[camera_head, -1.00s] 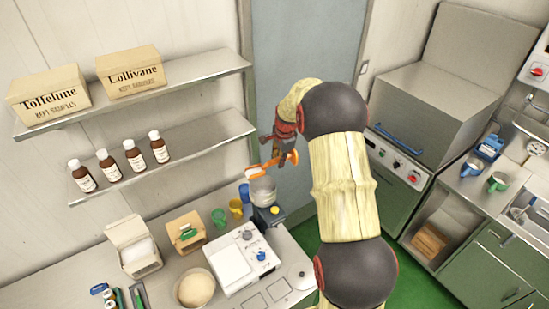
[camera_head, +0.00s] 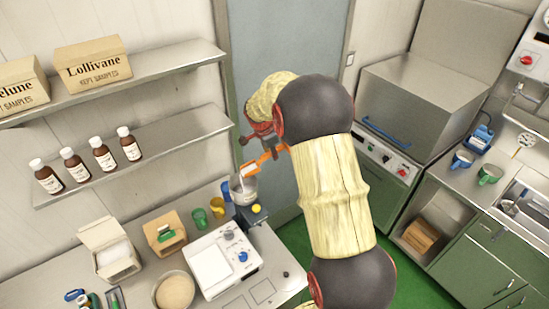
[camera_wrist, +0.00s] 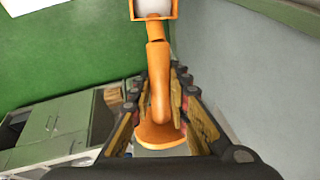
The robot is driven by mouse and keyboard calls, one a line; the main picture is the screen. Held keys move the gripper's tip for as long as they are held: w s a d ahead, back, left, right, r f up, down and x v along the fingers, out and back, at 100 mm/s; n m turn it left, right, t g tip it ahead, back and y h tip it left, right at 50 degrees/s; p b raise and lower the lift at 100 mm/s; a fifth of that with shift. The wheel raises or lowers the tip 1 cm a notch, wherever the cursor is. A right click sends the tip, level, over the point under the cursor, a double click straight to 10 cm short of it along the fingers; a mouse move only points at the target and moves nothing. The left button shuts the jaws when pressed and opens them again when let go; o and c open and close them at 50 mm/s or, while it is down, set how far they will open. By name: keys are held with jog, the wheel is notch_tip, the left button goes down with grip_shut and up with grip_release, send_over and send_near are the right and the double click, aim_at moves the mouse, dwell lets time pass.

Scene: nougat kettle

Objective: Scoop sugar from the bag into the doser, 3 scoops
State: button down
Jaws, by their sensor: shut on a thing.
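My gripper (camera_head: 270,150) is shut on the handle of an orange scoop (camera_head: 250,169), beside the blue-grey door. The scoop's head is just above the doser (camera_head: 245,192), a round grey metal bowl on a dark base with a yellow button. White shows in the scoop's head, and a pale streak shows below it at the doser's mouth; I cannot tell whether sugar is falling. The wrist view shows the scoop's handle (camera_wrist: 158,90) between my fingers and white in its head at the top edge. An open white carton-like bag (camera_head: 97,238) with white contents stands on the left counter.
A wooden box (camera_head: 160,232), green mug (camera_head: 199,218), yellow mug (camera_head: 217,208) and white scale (camera_head: 222,262) stand near the doser. A bowl of beige stuff (camera_head: 175,292) is in front. Shelves with brown bottles (camera_head: 103,155) hang at left.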

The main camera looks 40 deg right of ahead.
jog(key=shift+w+a+r+h+b, duration=0.1)
jog(key=shift+a+r+h+b, duration=0.25)
jog(key=shift+b, duration=0.95)
jog(key=shift+w+a+r+h+b, duration=0.15)
jog(key=shift+a+h+b, duration=0.45)
jog(key=shift+b, duration=0.65)
jog(key=shift+w+a+r+h+b, duration=0.1)
jog(key=shift+a+r+h+b, duration=0.25)
jog(key=shift+b, duration=0.95)
jog(key=w+a+r+n+g+h+b, duration=0.1)
jog(key=a+r+h+b, duration=0.4)
jog(key=b, duration=0.7)
jog(key=shift+a+h+b, duration=0.3)
jog(key=shift+a+h, duration=0.7)
jog(key=shift+h, duration=0.1)
jog(key=shift+r, duration=0.2)
notch_tip(320, 180, up, 5)
jog(key=y+p, duration=0.4)
jog(key=y, duration=0.2)
jog(key=m+t+y+p, duration=0.1)
jog(key=y+p, duration=0.4)
jog(key=y, duration=0.1)
jog(key=shift+f+t+y, duration=0.15)
jog(key=shift+t+y, duration=0.15)
jog(key=shift+y, duration=0.1)
